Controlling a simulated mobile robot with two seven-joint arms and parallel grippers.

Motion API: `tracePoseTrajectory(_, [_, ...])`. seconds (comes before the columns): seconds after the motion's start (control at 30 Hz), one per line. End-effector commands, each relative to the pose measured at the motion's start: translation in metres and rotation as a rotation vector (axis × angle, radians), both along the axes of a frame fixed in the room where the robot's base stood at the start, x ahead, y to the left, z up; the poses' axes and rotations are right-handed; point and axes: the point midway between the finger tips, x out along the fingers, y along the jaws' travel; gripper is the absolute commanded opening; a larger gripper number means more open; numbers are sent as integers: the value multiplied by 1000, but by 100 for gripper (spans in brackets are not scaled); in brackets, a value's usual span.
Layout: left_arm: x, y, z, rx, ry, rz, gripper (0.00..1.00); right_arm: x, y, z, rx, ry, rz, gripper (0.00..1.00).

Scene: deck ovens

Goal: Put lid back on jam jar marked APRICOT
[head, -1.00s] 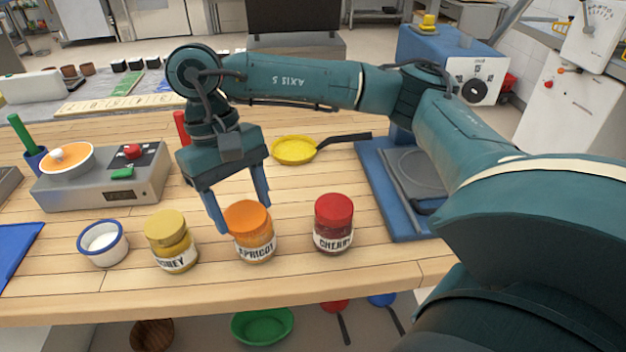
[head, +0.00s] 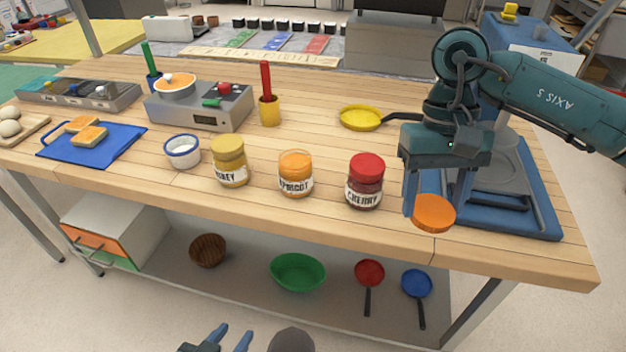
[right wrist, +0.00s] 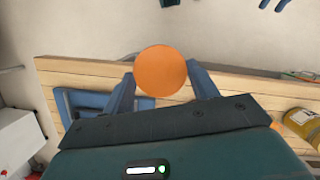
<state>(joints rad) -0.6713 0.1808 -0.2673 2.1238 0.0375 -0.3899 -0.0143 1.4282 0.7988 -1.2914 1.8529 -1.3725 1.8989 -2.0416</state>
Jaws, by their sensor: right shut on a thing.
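The APRICOT jar (head: 296,176) stands upright on the wooden table between the other two jars, its top open without a lid. My right gripper (head: 433,203) is shut on the orange lid (head: 433,213), to the right of the CHERRY jar and near the table's front edge. In the right wrist view the lid (right wrist: 160,72) sits flat-on between the two fingertips (right wrist: 162,84). My left gripper (head: 216,341) shows at the bottom edge, in front of the table, its two blue fingers apart and nothing visible between them.
The HONEY jar (head: 229,161) and red-lidded CHERRY jar (head: 365,182) flank the APRICOT jar. A white-and-blue cup (head: 182,152) stands left of HONEY. A yellow pan (head: 361,118) lies behind. A blue-framed device (head: 541,200) stands behind my right gripper.

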Motion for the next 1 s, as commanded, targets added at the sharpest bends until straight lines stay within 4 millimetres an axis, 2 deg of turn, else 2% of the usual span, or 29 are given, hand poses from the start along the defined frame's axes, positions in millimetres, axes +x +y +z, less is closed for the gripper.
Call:
tracePoseTrajectory(0.17, [0, 0, 0, 0, -1, 1, 36, 0, 0, 0, 0, 0, 0, 38])
tracePoseTrajectory(0.33, [5, 0, 4, -1, -14, -6, 49, 6, 4, 2, 1, 0, -37, 38])
tracePoseTrajectory(0.47, [22, -10, 17, -23, -63, -29, 59, 28, 22, 8, 3, 1, -197, 38])
tracePoseTrajectory(0.57, [45, -22, 35, -52, -128, -59, 67, 58, 47, 16, 5, 2, -426, 38])
tracePoseTrajectory(0.7, [84, -41, 70, -96, -246, -104, 79, 104, 92, 29, 4, 5, -834, 38])
tracePoseTrajectory(0.83, [118, -55, 104, -126, -354, -132, 90, 142, 133, 38, 4, 4, -1213, 38])
tracePoseTrajectory(1.0, [149, -65, 137, -150, -453, -148, 90, 172, 170, 44, 2, 2, -1580, 38])
